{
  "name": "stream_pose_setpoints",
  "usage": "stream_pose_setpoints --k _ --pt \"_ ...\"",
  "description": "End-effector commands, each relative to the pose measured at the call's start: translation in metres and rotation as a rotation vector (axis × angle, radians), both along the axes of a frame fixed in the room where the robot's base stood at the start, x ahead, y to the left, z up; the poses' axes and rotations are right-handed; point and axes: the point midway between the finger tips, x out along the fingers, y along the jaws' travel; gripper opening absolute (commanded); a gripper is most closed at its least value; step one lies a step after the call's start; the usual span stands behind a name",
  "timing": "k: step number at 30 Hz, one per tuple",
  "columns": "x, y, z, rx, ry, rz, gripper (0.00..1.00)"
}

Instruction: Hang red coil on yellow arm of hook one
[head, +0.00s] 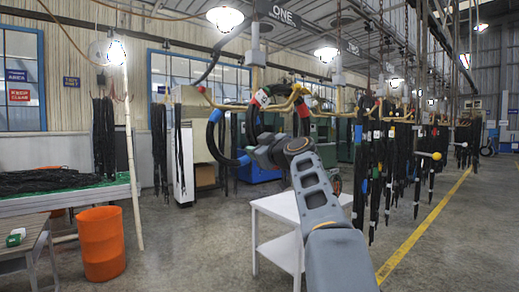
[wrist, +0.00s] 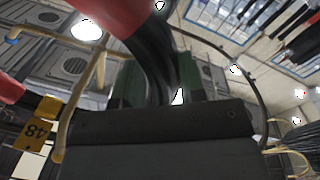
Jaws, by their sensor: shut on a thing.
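The red coil, a black hose with red bands, shows as a red band (head: 262,97) near the hook in the head view. In the wrist view a large red band (wrist: 115,14) and black hose fill the upper middle, close to the camera. My gripper (wrist: 160,115) is shut on this coil; its dark jaws cover the bottom of the wrist view and hide the grip. Hook one hangs below the ONE sign (head: 285,16). Its yellow arm (head: 299,92) shows beside the red band. I cannot tell whether the coil rests on it.
A black hose with blue bands (head: 214,116) loops just left of my wrist. A yellow tag marked 48 (wrist: 38,131) is at the wrist view's left. A white table (head: 275,208) stands below; an orange bin (head: 101,245) is at left. Many banded hoses (head: 375,165) hang at right.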

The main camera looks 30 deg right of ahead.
Motion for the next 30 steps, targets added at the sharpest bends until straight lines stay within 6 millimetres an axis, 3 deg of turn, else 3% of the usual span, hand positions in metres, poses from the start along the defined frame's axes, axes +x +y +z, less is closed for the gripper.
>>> stream_pose_setpoints --k 12,30 --pt "0.003 0.001 -0.016 -0.002 -0.004 -0.001 0.00" --pt "0.004 0.001 -0.019 -0.002 -0.004 -0.001 0.00"
